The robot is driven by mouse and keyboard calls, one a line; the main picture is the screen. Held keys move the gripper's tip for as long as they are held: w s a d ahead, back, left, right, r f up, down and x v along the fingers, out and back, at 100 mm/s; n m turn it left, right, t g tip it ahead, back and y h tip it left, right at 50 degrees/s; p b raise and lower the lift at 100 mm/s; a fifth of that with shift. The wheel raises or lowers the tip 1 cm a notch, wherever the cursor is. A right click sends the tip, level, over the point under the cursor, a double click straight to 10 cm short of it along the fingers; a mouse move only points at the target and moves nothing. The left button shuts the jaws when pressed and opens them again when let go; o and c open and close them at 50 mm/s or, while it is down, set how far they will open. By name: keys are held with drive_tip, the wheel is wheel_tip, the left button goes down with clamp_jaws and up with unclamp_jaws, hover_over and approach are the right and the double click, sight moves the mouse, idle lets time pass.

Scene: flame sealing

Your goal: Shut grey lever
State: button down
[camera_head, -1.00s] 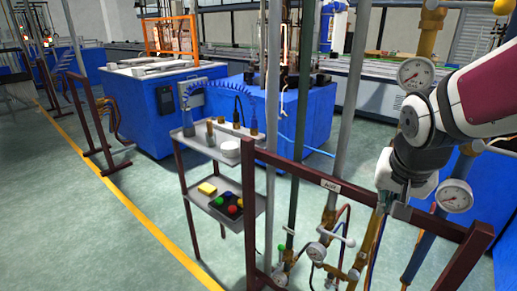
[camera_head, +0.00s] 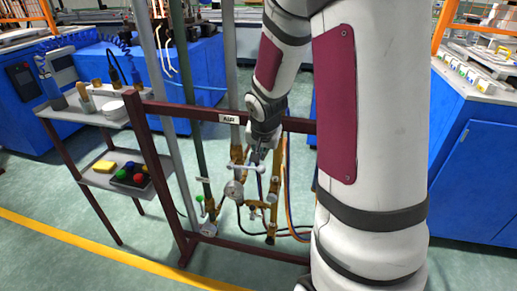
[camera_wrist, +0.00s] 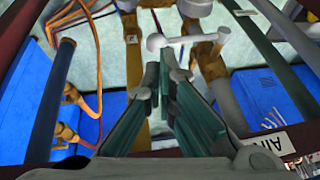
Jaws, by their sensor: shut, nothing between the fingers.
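A pale grey lever (camera_wrist: 190,40) with rounded ends lies crosswise just beyond my fingertips in the wrist view. In the head view the lever (camera_head: 240,168) shows as a short, nearly level bar among brass valves, below the rail of a dark red frame. My gripper (camera_wrist: 166,62) is shut and empty, its green-grey fingers pointing at the lever. In the head view my gripper (camera_head: 257,156) hangs at the rail, right beside the lever's right part. I cannot tell whether the fingertips touch it.
The dark red frame (camera_head: 165,107) with an "AIR" label surrounds the pipes. A metal shelf cart (camera_head: 97,112) stands further left. Hoses curve at the right.

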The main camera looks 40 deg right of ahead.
drive_tip(key=b+x, duration=0.1)
drive_tip(key=x, duration=0.6)
drive_tip(key=shift+b, duration=0.3)
drive_tip(key=shift+s, duration=0.1)
drive_tip(key=shift+s+d+f+p, duration=0.1)
drive_tip(key=shift+d+f+p, duration=0.05)
drive_tip(key=shift+f+p, duration=0.3)
drive_tip(key=shift+f+t+y, duration=0.4)
drive_tip(key=shift+f+t, duration=0.05)
drive_tip(key=shift+t, duration=0.05)
drive_tip(key=shift+f, duration=0.1)
drive_tip(key=shift+s+r+p, duration=0.1)
drive_tip(key=shift+r+p, duration=0.25)
drive_tip(key=shift+p, duration=0.1)
wheel_tip(320, 180, up, 12)
drive_tip(key=p, duration=0.5)
hover_over(261, 169)
drive_tip(key=s+a, duration=0.3)
drive_tip(key=s, duration=0.3)
drive_tip(key=shift+s+d+r, duration=0.2)
